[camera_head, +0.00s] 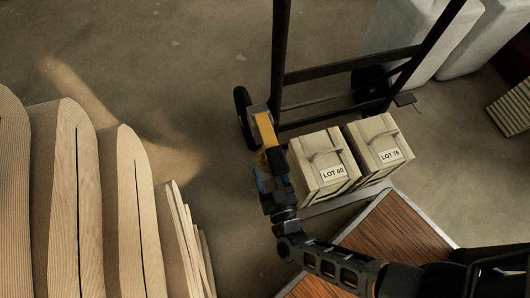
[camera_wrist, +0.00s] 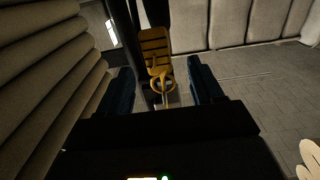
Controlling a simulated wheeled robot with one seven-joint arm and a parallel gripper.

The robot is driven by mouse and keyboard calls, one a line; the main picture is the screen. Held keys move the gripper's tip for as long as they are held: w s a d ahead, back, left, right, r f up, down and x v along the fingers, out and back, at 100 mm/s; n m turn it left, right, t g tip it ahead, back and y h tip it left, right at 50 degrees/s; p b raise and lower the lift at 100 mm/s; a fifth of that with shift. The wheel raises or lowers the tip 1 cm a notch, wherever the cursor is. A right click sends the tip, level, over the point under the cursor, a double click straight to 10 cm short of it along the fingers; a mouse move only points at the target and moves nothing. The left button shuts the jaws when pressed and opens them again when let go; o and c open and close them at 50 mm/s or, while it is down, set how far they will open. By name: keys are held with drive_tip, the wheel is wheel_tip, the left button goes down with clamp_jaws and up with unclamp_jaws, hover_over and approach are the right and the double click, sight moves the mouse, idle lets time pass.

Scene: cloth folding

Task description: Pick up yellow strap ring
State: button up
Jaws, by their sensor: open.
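The yellow strap (camera_head: 265,128) hangs on the left side of the dark hand truck (camera_head: 351,62) in the head view. In the wrist view the yellow strap body (camera_wrist: 155,42) has slats or folds, with the yellow ring (camera_wrist: 153,82) at its lower end. My gripper (camera_head: 267,172) is just below the strap in the head view and partly hides the ring. In the wrist view my gripper (camera_wrist: 162,88) is open, with one blue finger on each side of the ring. I see no finger touching the ring.
Two boxes marked LOT 60 (camera_head: 322,163) and LOT 76 (camera_head: 379,144) stand on the truck, close right of my gripper. A wooden-topped piece (camera_head: 398,232) lies under my arm. Tall padded panels (camera_head: 125,200) stand at left. Bare floor (camera_head: 150,60) is clear at upper left.

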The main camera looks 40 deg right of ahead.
sight(266, 160)
drive_tip(key=shift+r+b+x, duration=0.15)
drive_tip(key=shift+b+x, duration=0.25)
drive_tip(key=shift+x, duration=1.3)
drive_tip(key=shift+r+b+x, duration=0.2)
drive_tip(key=shift+b+x, duration=0.2)
drive_tip(key=shift+x, duration=1.35)
drive_tip(key=shift+s, duration=0.1)
drive_tip(key=c, duration=1.1)
